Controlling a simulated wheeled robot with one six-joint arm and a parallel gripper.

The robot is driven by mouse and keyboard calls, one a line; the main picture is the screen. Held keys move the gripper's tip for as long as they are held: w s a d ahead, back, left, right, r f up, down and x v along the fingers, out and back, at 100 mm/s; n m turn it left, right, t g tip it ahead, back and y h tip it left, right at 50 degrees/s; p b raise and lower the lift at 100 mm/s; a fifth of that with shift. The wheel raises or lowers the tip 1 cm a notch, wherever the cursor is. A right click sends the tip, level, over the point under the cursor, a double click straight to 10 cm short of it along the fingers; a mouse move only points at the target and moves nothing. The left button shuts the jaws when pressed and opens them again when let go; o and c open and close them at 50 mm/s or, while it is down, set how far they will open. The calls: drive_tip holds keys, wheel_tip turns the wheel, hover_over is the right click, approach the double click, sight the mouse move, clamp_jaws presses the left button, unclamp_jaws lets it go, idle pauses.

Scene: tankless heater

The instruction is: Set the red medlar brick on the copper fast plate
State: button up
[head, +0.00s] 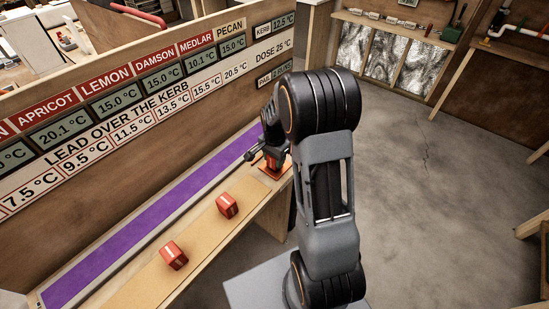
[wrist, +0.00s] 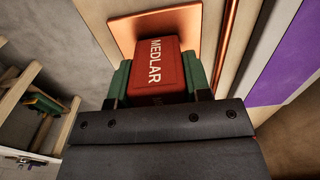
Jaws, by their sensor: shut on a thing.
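The red medlar brick (wrist: 160,62), with MEDLAR in white letters, is between the green-padded fingers of my gripper (wrist: 157,82) in the wrist view. My gripper is shut on it. The copper plate (wrist: 126,32) shows behind the brick, which covers part of it. I cannot tell whether brick and plate touch. In the head view, my gripper (head: 270,155) is over the far end of the wooden bench, and my arm hides part of this spot.
Two other red bricks, one nearer (head: 174,255) and one farther (head: 227,205), stand on the tan strip (head: 200,238) of the bench. A purple strip (head: 150,227) runs beside it along the sign wall (head: 120,140). Grey floor (head: 400,180) is open to the right.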

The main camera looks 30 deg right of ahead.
drive_tip(key=shift+f, duration=0.3)
drive_tip(key=o, duration=1.2)
drive_tip(key=shift+c, duration=0.2)
drive_tip(key=shift+r, duration=0.1)
wheel_tip(320, 180, up, 14)
